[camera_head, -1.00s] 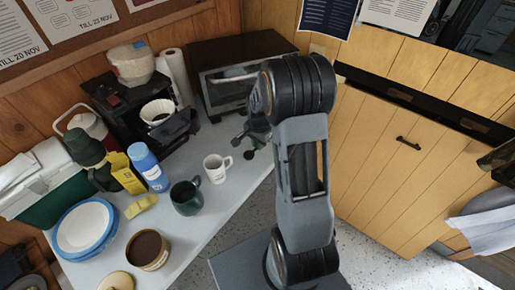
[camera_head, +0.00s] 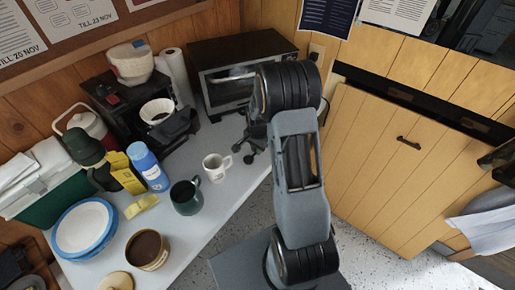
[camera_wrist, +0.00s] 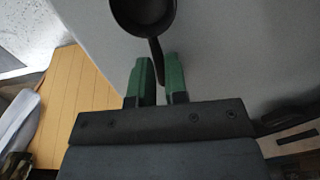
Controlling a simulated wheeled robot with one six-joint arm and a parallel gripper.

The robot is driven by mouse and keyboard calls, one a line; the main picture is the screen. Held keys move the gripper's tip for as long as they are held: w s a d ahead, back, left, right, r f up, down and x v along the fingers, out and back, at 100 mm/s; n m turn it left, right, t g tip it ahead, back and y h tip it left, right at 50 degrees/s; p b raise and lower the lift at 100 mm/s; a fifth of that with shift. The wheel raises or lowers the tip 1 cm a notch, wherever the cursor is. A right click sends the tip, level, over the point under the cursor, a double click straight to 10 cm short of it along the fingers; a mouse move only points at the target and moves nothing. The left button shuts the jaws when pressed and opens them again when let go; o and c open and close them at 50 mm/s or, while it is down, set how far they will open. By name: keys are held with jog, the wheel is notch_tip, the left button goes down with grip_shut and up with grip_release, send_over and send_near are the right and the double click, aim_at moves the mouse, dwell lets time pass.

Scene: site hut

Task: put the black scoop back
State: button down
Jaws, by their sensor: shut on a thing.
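The black scoop (camera_wrist: 143,14) shows at the top of the wrist view, its round bowl partly cut off by the frame edge. Its thin handle runs down between the green fingertips of my gripper (camera_wrist: 158,72), which is shut on it. In the head view my gripper (camera_head: 250,146) is a small dark shape behind my arm, right of the white mug and in front of the toaster oven. The scoop cannot be made out clearly there. An open tub with dark brown contents (camera_head: 163,258) stands at the table's near side, its lid (camera_head: 115,281) beside it.
The white mug (camera_head: 215,166) and dark green mug (camera_head: 187,196) stand on the table near its right edge. A blue bottle (camera_head: 147,166), yellow sponge (camera_head: 141,205), stacked plates (camera_head: 84,229), coffee maker (camera_head: 150,122) and toaster oven (camera_head: 238,72) surround them. Bare tabletop lies right of the tub.

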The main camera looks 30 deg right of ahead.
jog(key=c, duration=1.1)
grip_release()
jog(key=shift+c, duration=0.2)
notch_tip(320, 180, up, 12)
jog(key=s+a+r+n+t, duration=0.1)
jog(key=s+a+r+n, duration=0.4)
jog(key=s, duration=0.3)
jog(key=s+a+r+n+t, duration=0.2)
jog(key=s+a+r+n, duration=0.2)
jog(key=s+a+n, duration=0.2)
jog(key=s+n+p, duration=0.1)
jog(key=s+n, duration=0.1)
jog(key=s, duration=0.1)
jog(key=shift+a+r, duration=0.35)
